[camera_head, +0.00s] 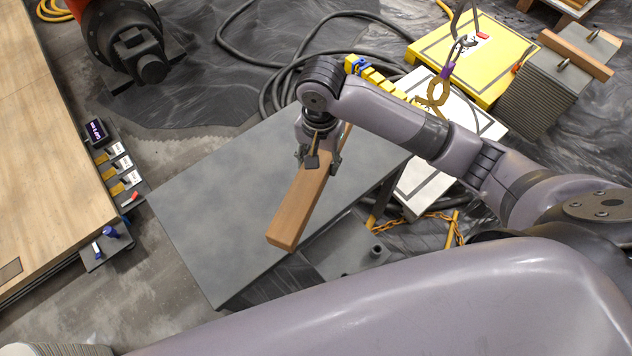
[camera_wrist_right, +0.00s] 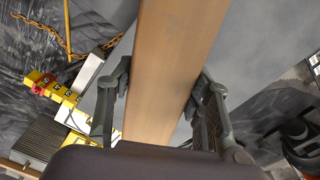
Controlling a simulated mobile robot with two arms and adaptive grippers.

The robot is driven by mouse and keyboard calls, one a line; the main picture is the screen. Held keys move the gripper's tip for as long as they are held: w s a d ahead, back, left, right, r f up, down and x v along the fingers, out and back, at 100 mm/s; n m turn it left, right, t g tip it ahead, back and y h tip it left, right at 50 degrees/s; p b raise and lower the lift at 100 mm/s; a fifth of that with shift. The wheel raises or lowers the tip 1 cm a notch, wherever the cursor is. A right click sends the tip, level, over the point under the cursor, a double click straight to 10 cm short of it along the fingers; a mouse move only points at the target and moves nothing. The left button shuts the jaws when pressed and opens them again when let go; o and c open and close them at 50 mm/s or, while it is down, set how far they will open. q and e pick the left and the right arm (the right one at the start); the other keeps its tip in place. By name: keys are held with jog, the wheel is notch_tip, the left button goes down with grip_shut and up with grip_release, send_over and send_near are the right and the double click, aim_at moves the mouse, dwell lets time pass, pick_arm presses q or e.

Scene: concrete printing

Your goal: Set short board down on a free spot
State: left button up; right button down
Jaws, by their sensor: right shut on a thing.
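The short board (camera_head: 299,205) is a plain brown wooden plank. My right gripper (camera_head: 318,160) is shut on it, and the board shows between the two fingers in the right wrist view (camera_wrist_right: 172,70). In the head view the board lies slantwise over the grey table top (camera_head: 215,205), with its near end at the table's front edge. I cannot tell whether the board touches the table. The gripper and wrist hide part of its far end. My left gripper is not in view; a large arm link of mine crosses the bottom of the head view.
The grey table top is otherwise bare, with free room left of the board. A wooden bench (camera_head: 50,150) with small labelled tools stands at the left. A yellow-topped box (camera_head: 470,55), a white panel (camera_head: 425,185), cables and an orange chain (camera_head: 440,222) lie to the right.

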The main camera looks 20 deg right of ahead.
jog(key=w+m, duration=0.1)
jog(key=m, duration=0.1)
jog(key=a+r+m, duration=0.1)
jog(key=m, duration=0.1)
jog(key=shift+w, duration=0.4)
jog(key=shift+w+a+m, duration=0.1)
jog(key=shift+a+m, duration=0.1)
jog(key=shift+m, duration=0.3)
jog(key=shift+f, duration=0.35)
pick_arm(q)
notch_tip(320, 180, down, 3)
jog(key=b, duration=0.3)
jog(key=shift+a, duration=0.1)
pick_arm(e)
notch_tip(320, 180, down, 19)
jog(key=shift+w+f, duration=0.1)
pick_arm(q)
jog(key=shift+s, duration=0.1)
pick_arm(e)
jog(key=c, duration=0.8)
grip_release()
jog(key=shift+f, duration=0.1)
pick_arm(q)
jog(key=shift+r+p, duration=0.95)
pick_arm(e)
notch_tip(320, 180, up, 12)
jog(key=shift+r, duration=0.15)
